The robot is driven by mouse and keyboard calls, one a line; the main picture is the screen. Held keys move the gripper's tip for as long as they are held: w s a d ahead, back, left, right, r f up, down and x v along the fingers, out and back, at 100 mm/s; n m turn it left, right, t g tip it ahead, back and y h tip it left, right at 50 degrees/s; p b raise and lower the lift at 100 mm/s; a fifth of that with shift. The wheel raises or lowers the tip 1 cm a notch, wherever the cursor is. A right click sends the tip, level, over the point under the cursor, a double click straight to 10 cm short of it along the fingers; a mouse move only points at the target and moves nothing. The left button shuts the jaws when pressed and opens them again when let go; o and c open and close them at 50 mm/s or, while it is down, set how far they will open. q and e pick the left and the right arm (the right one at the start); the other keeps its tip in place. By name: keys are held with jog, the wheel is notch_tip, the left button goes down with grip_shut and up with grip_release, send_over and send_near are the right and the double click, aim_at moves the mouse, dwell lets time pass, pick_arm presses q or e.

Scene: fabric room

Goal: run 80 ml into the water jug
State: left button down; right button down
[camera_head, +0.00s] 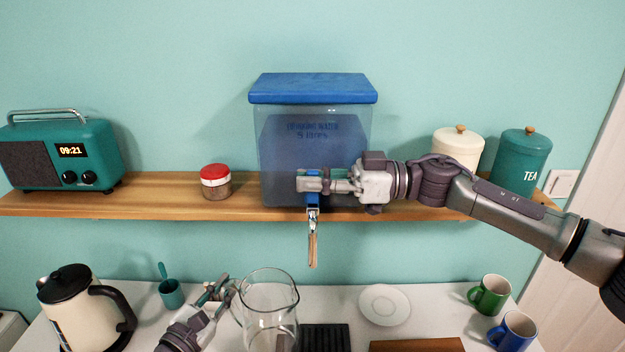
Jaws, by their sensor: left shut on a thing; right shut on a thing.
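The clear water dispenser (315,115) with a blue lid stands on the wooden shelf and holds bluish water. Its tap (313,222) hangs at the front over the shelf edge, with a thin downward part below. I cannot tell whether that part is spout or running water. My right gripper (308,184) is shut on the tap's blue lever. The clear glass jug (272,310) is below, left of the tap in the picture, and looks empty. My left gripper (226,290) is shut on the jug's handle at its left side. Any marks on the jug are unreadable.
The wooden shelf (150,200) also holds a teal radio (70,155), a red-lidded jar (215,182) and two canisters. On the counter are a kettle (80,310), a teal cup (171,292), a dark grate (326,338), a white saucer (385,304) and two mugs (490,296).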

pick_arm(q)
jog(key=shift+r, duration=0.2)
pick_arm(e)
jog(key=shift+w+r, duration=0.1)
jog(key=shift+r, duration=0.2)
jog(key=c, duration=1.5)
grip_release()
jog(key=o, duration=0.3)
jog(key=shift+f, duration=0.1)
pick_arm(q)
jog(key=shift+w, duration=0.1)
pick_arm(e)
jog(key=shift+f, duration=0.1)
jog(key=shift+d, duration=0.1)
jog(key=d, duration=1.2)
jog(key=shift+w+a, duration=0.1)
